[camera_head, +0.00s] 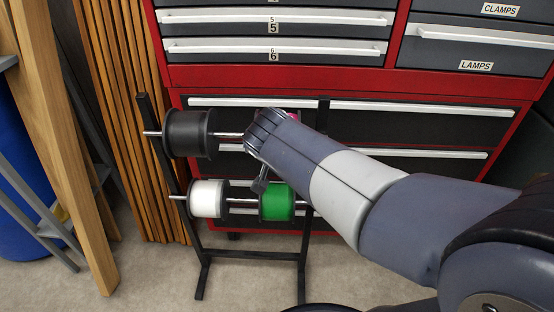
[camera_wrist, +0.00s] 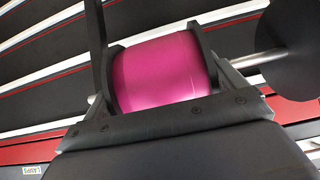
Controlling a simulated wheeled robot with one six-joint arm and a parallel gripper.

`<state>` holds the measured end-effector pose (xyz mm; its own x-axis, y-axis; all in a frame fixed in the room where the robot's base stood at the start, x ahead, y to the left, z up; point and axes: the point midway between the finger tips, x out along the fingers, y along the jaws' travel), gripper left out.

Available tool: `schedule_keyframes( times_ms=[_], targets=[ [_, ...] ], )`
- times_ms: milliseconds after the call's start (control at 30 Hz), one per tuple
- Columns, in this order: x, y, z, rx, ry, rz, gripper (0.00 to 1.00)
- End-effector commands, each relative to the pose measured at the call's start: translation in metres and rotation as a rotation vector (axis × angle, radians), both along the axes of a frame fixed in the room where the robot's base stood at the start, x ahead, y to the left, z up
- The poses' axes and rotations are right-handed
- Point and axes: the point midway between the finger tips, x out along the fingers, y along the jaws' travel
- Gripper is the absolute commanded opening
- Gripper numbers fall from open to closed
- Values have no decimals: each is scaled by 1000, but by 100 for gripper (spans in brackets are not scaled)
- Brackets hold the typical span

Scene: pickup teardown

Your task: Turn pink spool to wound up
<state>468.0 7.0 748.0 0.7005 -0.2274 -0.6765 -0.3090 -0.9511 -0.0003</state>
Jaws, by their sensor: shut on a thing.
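The pink spool (camera_wrist: 160,70) sits on a metal rod (camera_wrist: 256,58) between two dark flanges in the wrist view. My gripper (camera_wrist: 168,98) is shut on the spool, with one finger at each side of it. In the head view, my gripper (camera_head: 262,135) is at the upper rod of a black rack (camera_head: 167,150) and hides nearly all of the spool; only a sliver of pink (camera_head: 293,115) shows past it. How far the spool is turned cannot be told.
A black spool (camera_head: 190,133) shares the upper rod, to the left. A white spool (camera_head: 207,199) and a green spool (camera_head: 277,203) are on the lower rod. A red tool chest (camera_head: 300,77) stands close behind. Wooden boards (camera_head: 75,150) lean at left.

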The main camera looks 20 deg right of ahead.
Motion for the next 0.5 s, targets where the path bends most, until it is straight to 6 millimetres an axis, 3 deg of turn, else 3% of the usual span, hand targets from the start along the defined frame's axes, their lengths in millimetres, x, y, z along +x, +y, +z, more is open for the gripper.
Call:
schedule_keyframes(
  times_ms=[33, 500],
  targets=[
    [-1, 1, -10, -5, -23, 2, 68],
    [-1, 1, -15, -72, -222, 3, 68]
  ],
)
